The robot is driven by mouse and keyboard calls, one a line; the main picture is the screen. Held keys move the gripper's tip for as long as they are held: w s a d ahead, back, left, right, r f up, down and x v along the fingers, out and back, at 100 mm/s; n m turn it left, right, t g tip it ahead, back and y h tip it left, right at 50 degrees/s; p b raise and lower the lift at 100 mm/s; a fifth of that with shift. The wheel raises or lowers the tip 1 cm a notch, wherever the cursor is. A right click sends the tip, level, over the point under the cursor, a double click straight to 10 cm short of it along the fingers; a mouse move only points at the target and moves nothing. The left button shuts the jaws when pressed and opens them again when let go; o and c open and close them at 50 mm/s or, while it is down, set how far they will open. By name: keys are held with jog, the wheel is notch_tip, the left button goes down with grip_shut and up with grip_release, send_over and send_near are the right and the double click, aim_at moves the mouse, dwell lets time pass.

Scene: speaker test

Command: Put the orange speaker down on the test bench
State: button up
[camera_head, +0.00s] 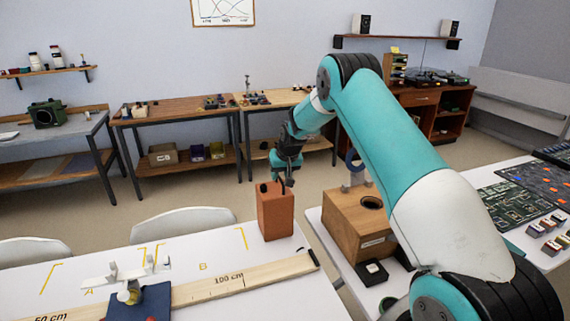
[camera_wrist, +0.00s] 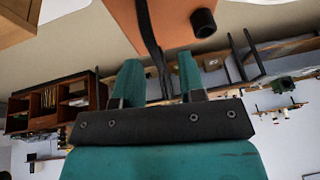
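The orange speaker (camera_head: 275,212) is an upright box at the far right part of the white test bench (camera_head: 215,250). Its base appears to be on the bench top near a yellow corner mark, though I cannot see the contact clearly. My gripper (camera_head: 284,180) is just above the speaker's top. In the wrist view, the two teal fingers of my gripper (camera_wrist: 160,62) stand apart, with a dark strap (camera_wrist: 152,40) running between them to the speaker (camera_wrist: 175,18). A gap shows beside the strap. A black knob (camera_wrist: 203,22) is on the speaker.
A long wooden ruler (camera_head: 235,283) lies across the bench. A white fixture (camera_head: 125,275) stands on a dark blue block at front left. A wooden box (camera_head: 350,225) is right of the speaker. White chairs (camera_head: 183,222) stand behind the bench.

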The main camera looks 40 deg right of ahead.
jog(key=b+v, duration=0.2)
jog(key=v, duration=0.7)
jog(key=s+a+r+n+y, duration=0.1)
jog(key=s+a+r, duration=0.25)
jog(key=a, duration=0.25)
jog(key=s+a+r+n+g+y, duration=0.1)
jog(key=s+a+r+n, duration=0.1)
jog(key=s+a, duration=0.35)
jog(key=s+a+r+n+y, duration=0.1)
jog(key=s+a+r, duration=0.2)
jog(key=a, duration=0.5)
jog(key=s+a+n+g, duration=0.1)
jog(key=s+a+n, duration=0.1)
jog(key=s, duration=0.7)
jog(key=s+a+r+n+g+y, duration=0.1)
jog(key=s+a, duration=0.4)
jog(key=s, duration=0.5)
jog(key=s+a+r+n+g, duration=0.1)
jog(key=s+a+n, duration=0.2)
jog(key=s, duration=0.6)
jog(key=shift+a+g, duration=0.3)
jog(key=shift+a, duration=0.45)
jog(key=shift+s+d, duration=0.1)
jog(key=shift+s, duration=0.05)
